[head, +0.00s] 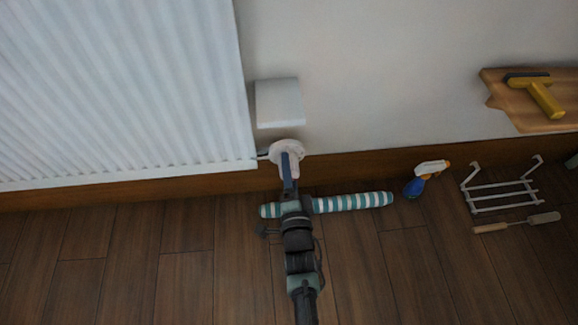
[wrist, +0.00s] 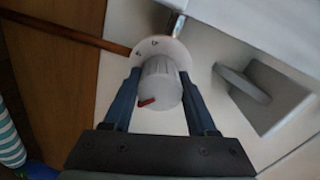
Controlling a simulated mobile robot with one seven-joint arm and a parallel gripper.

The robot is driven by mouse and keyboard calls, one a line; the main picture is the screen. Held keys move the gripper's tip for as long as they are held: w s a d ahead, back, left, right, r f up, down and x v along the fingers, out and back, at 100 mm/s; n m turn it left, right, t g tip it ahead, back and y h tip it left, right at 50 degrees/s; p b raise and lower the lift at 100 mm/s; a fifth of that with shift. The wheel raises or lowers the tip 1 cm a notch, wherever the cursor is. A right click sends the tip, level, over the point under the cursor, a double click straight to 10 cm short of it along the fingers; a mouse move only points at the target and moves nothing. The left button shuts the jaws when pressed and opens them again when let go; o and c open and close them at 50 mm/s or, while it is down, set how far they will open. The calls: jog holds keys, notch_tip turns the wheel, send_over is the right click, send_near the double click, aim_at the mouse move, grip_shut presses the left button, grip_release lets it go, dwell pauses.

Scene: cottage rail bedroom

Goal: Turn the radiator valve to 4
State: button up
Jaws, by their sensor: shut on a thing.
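The radiator valve (head: 286,150) is at the lower right corner of the white radiator (head: 120,90). In the wrist view its ribbed white knob (wrist: 160,85) sits in front of a pale round dial (wrist: 176,50). A red pointer mark is on the knob's near end, at its lower left. Small dark figures show on the dial's upper rim, too small to read surely; the rest is hidden by the knob. My gripper (wrist: 160,77) is shut on the knob, one dark blue finger at each side. In the head view my gripper (head: 290,163) partly covers the valve.
A white box (head: 278,103) is on the wall just above the valve. A teal-and-white striped roll (head: 350,202) lies on the floor under my arm. To the right are a spray bottle (head: 425,180), a white rack (head: 500,190) and a shelf (head: 510,100) with a yellow-handled tool.

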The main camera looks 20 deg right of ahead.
jog(key=m+p, duration=0.1)
jog(key=m, duration=1.2)
jog(key=shift+p, duration=0.3)
jog(key=shift+m, duration=0.4)
jog(key=o, duration=1.4)
jog(key=shift+c, duration=0.2)
jog(key=shift+s, duration=0.1)
jog(key=p+v, duration=0.6)
jog(key=v, duration=0.7)
